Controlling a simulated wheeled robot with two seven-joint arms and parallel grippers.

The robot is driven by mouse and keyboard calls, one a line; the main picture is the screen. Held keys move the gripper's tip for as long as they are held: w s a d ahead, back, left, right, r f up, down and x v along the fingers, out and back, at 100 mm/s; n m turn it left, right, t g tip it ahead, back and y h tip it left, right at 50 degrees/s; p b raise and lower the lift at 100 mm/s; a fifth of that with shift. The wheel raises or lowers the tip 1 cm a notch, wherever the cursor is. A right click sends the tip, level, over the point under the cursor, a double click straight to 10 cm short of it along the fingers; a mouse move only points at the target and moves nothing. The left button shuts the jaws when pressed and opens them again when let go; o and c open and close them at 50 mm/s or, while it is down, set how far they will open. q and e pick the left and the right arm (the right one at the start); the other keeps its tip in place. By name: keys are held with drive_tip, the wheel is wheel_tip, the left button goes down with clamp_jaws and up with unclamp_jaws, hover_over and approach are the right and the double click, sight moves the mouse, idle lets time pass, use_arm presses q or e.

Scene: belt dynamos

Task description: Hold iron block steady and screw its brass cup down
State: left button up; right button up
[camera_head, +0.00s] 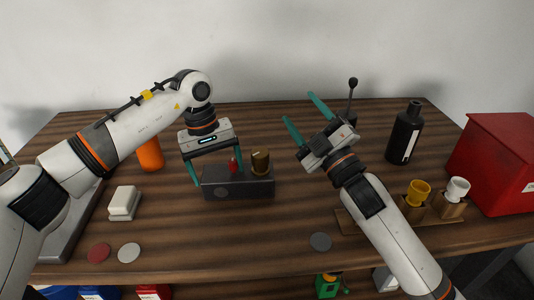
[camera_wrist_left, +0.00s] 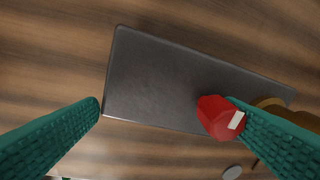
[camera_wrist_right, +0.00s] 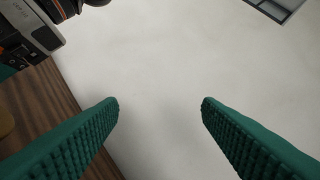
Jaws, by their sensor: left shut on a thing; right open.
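The iron block (camera_head: 225,188) is a dark grey slab on the wooden table, with a red knob (camera_head: 233,166) and the brass cup (camera_head: 260,162) on top, the cup towards its right end. My left gripper (camera_head: 215,172) is shut on the block from above. In the left wrist view one finger is at the block's left end and the other is beside the red knob (camera_wrist_left: 218,118); the brass cup (camera_wrist_left: 285,112) is partly hidden behind that finger. My right gripper (camera_head: 300,107) is open and empty, raised to the right of the block, its fingers pointing up towards the wall.
A black bottle (camera_head: 404,133), a yellow cup (camera_head: 418,192) and white cup (camera_head: 457,189) on wooden stands, and a red box (camera_head: 498,155) are at the right. An orange cylinder (camera_head: 150,154) and white block (camera_head: 124,202) are at the left. The table before the iron block is mostly clear.

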sight(266, 161)
drive_tip(key=s+a+f+m+g+y, duration=0.1)
drive_tip(key=s+f+m+g, duration=0.2)
drive_tip(key=f+m, duration=0.15)
drive_tip(key=s+a+f+m+g, duration=0.2)
drive_tip(key=f+m+g, duration=0.15)
drive_tip(key=f, duration=0.25)
drive_tip(key=x, duration=0.7)
drive_tip(key=shift+s+a, duration=0.15)
drive_tip(key=c, duration=1)
drive_tip(key=shift+f, duration=0.1)
